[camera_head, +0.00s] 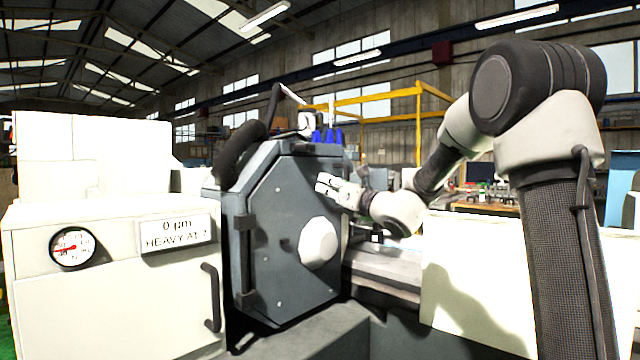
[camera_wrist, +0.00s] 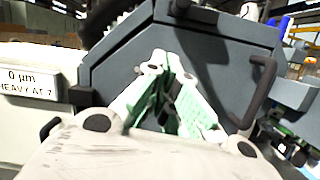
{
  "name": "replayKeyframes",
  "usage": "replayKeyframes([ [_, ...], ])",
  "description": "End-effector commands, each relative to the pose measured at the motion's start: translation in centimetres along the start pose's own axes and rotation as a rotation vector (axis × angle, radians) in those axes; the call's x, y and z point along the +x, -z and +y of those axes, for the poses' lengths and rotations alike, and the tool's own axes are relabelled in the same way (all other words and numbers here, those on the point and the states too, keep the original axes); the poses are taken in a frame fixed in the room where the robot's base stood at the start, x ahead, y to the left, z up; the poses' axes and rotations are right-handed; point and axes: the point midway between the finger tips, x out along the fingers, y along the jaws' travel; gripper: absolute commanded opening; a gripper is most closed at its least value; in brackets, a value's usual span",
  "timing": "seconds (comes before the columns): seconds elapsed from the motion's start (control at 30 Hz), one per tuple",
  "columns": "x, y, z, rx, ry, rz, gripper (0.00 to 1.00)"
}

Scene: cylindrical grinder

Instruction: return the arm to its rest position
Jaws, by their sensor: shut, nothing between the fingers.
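My arm reaches from the right side of the head view toward the grinder. My gripper (camera_head: 322,184) is at the end of the arm, in front of the upper right part of the grinder's dark grey housing (camera_head: 262,215). It also shows in the wrist view (camera_wrist: 168,62), where its fingers are together with nothing held. The housing (camera_wrist: 120,62) fills the area behind the fingers there. Whether the fingertips touch the housing cannot be told.
A white cabinet (camera_head: 110,290) with a dial gauge (camera_head: 72,248) and a "0 µm" display (camera_head: 177,232) stands at left. A dark handle (camera_wrist: 258,92) shows near the fingers. A pale machine panel (camera_head: 475,290) lies below my arm.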

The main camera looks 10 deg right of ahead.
Motion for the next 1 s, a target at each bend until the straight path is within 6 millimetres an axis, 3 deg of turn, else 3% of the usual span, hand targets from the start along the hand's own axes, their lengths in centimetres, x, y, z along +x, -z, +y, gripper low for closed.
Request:
replayKeyframes([
  [0.37, 0.0, 0.1, 0.0, -0.051, 0.0, 0.002, 0.0],
  [0.47, -1.3, 3.3, 1.2, -0.231, -0.075, 0.103, 0.0],
  [0.53, -3.6, 7.2, 2.5, -0.364, -0.168, 0.214, 0.0],
  [0.6, -7.3, 10.9, 4.5, -0.535, -0.306, 0.334, 0.0],
  [0.67, -11.3, 13.4, 6.5, -0.697, -0.453, 0.427, 0.0],
  [0.8, -22.0, 16.8, 9.7, -1.075, -0.843, 0.594, 0.0],
  [0.9, -30.1, 17.4, 10.3, -1.338, -1.142, 0.678, 0.0],
  [1.0, -37.6, 16.5, 9.7, -1.588, -1.452, 0.744, 0.0],
])
